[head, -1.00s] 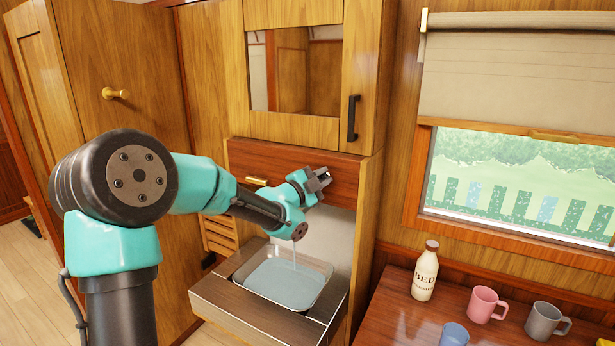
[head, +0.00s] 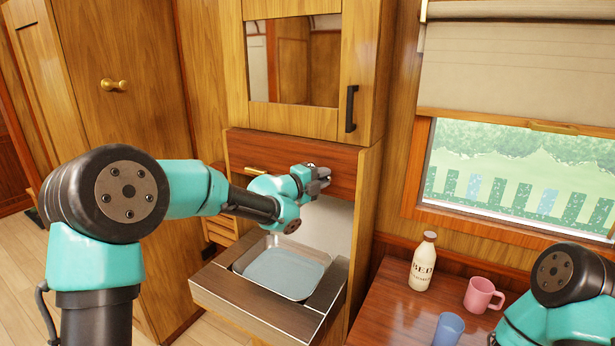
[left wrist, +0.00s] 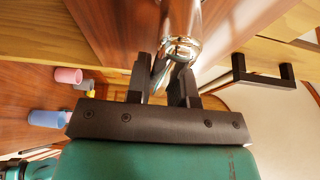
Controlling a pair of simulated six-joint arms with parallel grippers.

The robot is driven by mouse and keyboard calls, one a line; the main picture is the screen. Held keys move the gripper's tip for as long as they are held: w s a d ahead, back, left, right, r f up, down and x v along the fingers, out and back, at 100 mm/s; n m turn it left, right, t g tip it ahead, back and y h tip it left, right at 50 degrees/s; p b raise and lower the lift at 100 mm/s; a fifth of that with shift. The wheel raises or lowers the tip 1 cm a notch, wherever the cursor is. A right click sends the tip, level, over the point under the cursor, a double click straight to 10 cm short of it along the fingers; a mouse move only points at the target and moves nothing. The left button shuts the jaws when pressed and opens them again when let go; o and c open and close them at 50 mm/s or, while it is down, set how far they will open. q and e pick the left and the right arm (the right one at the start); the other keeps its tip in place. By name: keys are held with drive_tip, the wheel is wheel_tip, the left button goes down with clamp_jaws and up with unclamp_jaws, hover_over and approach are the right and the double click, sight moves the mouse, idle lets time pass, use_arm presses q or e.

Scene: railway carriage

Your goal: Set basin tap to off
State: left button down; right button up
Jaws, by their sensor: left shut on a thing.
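The chrome basin tap (left wrist: 183,30) shows in the left wrist view, with its small lever between my left gripper's fingers (left wrist: 163,80). The fingers are shut on the lever. In the head view my left gripper (head: 322,179) is at the wooden panel above the basin, and the tap is mostly hidden behind it. The grey metal basin (head: 308,291) sits below in a pulled-out wooden stand and holds water. No stream is visible falling into it. My right arm (head: 560,290) enters at the lower right; its gripper is out of view.
A mirrored cabinet (head: 360,60) with a black handle (head: 351,114) is above the panel. A table (head: 390,315) at the right holds a milk bottle (head: 423,262), a pink mug (head: 483,295) and a blue cup (head: 449,329). A wardrobe (head: 120,150) stands at the left.

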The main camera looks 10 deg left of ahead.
idle(0.3)
use_arm(q)
drive_tip(key=c, duration=1)
unclamp_jaws()
drive_tip(key=shift+a, duration=0.1)
drive_tip(key=v, duration=1.7)
drive_tip(key=shift+s, duration=0.2)
drive_tip(key=shift+a, duration=0.1)
